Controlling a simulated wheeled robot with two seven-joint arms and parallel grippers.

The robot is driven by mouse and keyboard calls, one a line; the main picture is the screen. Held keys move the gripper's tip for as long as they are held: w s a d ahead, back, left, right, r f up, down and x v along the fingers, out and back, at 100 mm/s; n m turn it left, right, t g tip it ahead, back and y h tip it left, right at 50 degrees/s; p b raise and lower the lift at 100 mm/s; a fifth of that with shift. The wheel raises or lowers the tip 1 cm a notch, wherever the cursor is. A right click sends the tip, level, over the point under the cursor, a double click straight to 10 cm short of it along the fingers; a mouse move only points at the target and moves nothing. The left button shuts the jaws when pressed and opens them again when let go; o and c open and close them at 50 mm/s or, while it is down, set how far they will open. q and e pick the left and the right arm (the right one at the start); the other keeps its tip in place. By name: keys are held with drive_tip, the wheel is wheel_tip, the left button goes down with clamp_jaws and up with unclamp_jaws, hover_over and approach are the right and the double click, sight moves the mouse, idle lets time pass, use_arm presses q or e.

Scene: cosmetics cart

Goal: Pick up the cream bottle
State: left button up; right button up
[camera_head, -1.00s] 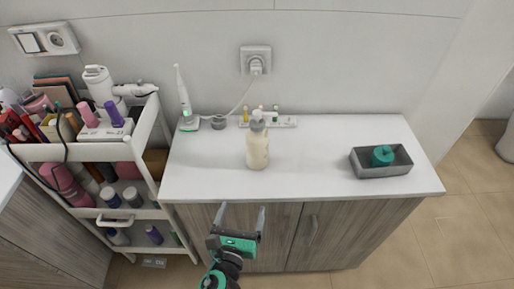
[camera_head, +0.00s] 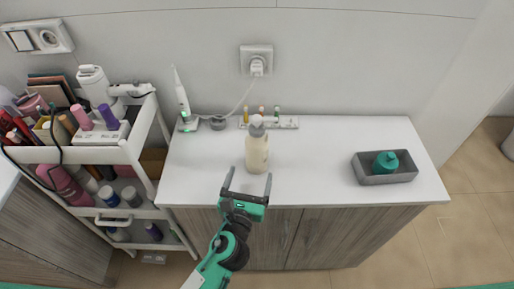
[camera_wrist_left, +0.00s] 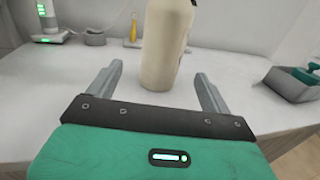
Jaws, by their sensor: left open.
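The cream bottle (camera_head: 256,152) stands upright on the white counter, a pale cream body with a greyish pump top. My left gripper (camera_head: 249,181) is open and empty, just in front of the bottle at the counter's front edge, with its fingers pointing toward it. In the left wrist view the bottle (camera_wrist_left: 167,45) stands beyond the fingertips and between their lines; its top is cut off by the picture edge. The open fingers (camera_wrist_left: 159,78) do not appear to touch it. My right gripper does not show.
A grey tray (camera_head: 402,176) with a teal item (camera_head: 385,162) sits at the counter's right. Behind the bottle are a white holder (camera_head: 287,123) with small brushes and an electric toothbrush (camera_head: 181,95). A loaded cart (camera_head: 140,150) stands left. The counter (camera_head: 315,165) is clear right of the bottle.

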sight(255, 165)
use_arm(q)
drive_tip(key=x, duration=0.2)
drive_tip(key=shift+w+d, duration=0.1)
drive_tip(key=shift+w, duration=0.4)
drive_tip(key=p+x, duration=0.1)
drive_tip(key=x, duration=0.3)
drive_tip(key=shift+w+d, duration=0.1)
drive_tip(key=shift+d, duration=0.1)
drive_tip(key=shift+w+f, duration=0.15)
drive_tip(key=shift+w, duration=0.3)
drive_tip(key=c, duration=1.3)
drive_tip(key=shift+c, duration=0.2)
